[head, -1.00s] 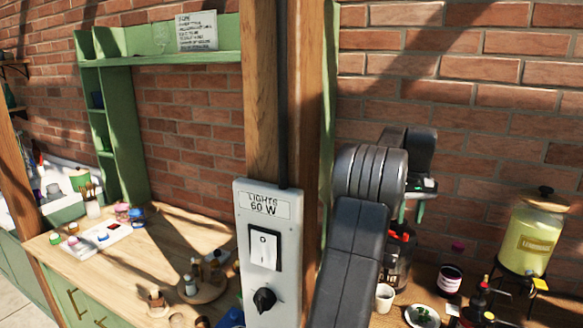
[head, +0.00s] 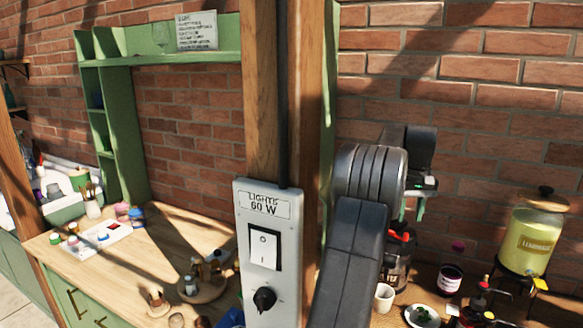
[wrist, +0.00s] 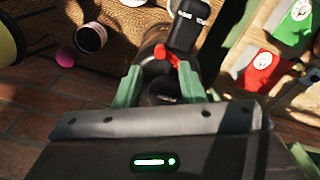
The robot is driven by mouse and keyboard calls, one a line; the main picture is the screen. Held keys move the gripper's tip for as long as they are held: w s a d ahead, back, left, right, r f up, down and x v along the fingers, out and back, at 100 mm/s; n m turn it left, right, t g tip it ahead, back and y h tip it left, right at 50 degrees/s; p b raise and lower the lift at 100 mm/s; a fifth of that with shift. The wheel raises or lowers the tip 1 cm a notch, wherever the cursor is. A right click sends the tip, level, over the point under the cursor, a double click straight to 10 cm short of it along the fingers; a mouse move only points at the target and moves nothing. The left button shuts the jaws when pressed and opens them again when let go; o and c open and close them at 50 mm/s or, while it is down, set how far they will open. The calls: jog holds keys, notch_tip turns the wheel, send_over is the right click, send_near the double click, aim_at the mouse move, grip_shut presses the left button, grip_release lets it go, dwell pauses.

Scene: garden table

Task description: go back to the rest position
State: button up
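My gripper (head: 412,208) has green fingers and hangs off the end of my arm, right of the wooden post in the head view. In the wrist view its two fingertips (wrist: 161,82) stand apart, with nothing visibly clamped between them. Beyond them is a dark, round-topped appliance (wrist: 160,57) with red parts. In the head view this appliance (head: 397,268) stands on the wooden top below my gripper. Whether the fingers touch it cannot be told.
A post (head: 275,90) carries a light switch box (head: 265,285) close to my arm. A lemonade dispenser (head: 531,235), a white cup (head: 384,297) and a dark jar (head: 450,279) stand to the right. A brick wall (head: 470,130) is behind. A workbench (head: 140,255) lies left.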

aim_at(406, 234)
notch_tip(406, 234, down, 5)
jog(key=shift+f+p, duration=0.2)
jog(key=shift+p, duration=0.15)
jog(key=shift+f+m, duration=0.2)
jog(key=shift+m, duration=0.1)
jog(key=m, duration=0.2)
jog(key=a+m, duration=0.1)
jog(key=m, duration=0.1)
jog(key=s+a+m, duration=0.1)
jog(key=m, duration=0.3)
jog(key=a+m, duration=0.1)
jog(key=shift+m, duration=0.4)
jog(key=m, duration=0.1)
jog(key=a+m, duration=0.1)
jog(key=m, duration=0.1)
jog(key=shift+w+m, duration=0.15)
jog(key=shift+m, duration=0.15)
jog(key=shift+r, duration=1.25)
